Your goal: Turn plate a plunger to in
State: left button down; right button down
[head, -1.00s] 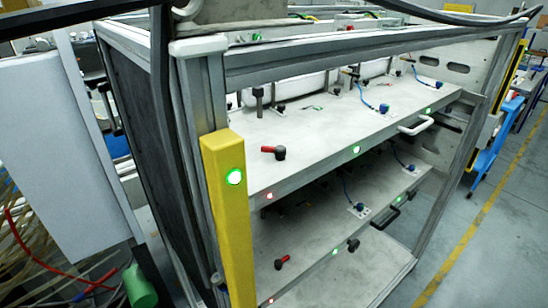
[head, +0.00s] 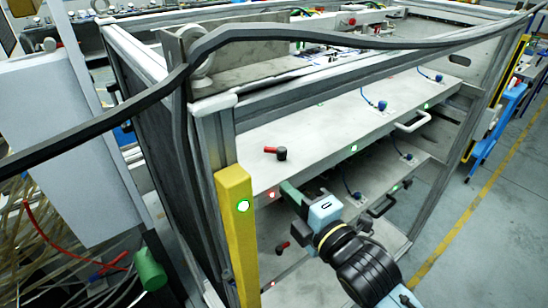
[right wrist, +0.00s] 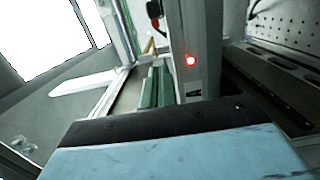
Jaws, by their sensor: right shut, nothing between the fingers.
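The upper plate (head: 325,143) is a grey shelf in the frame, with a red light (head: 271,195) at the left of its front edge. In the right wrist view its edge carries the letter A and a lit red light (right wrist: 190,60). A red-and-black handle (head: 277,152) stands on the plate's near left part; part of it shows in the right wrist view (right wrist: 154,10). A blue knob (head: 381,104) with a cable sits farther right. I cannot tell which is the plunger. My right gripper (head: 287,188) is shut and empty by the plate's front edge, beside the red light. My left gripper is out of view.
A lower plate (head: 376,154) with another red handle (head: 283,246) lies beneath. A yellow post (head: 236,230) stands left of my right gripper. The floor at right is clear.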

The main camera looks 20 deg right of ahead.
aim_at(274, 167)
jog(key=p+x, duration=0.1)
jog(key=x, duration=0.6)
jog(key=shift+w+r, duration=0.1)
jog(key=shift+w, duration=0.15)
jog(key=w, duration=0.1)
jog(key=w+d+p, duration=0.1)
jog(key=w, duration=0.1)
jog(key=shift+d, duration=0.25)
jog(key=shift+w+d, duration=0.2)
jog(key=shift+w, duration=0.05)
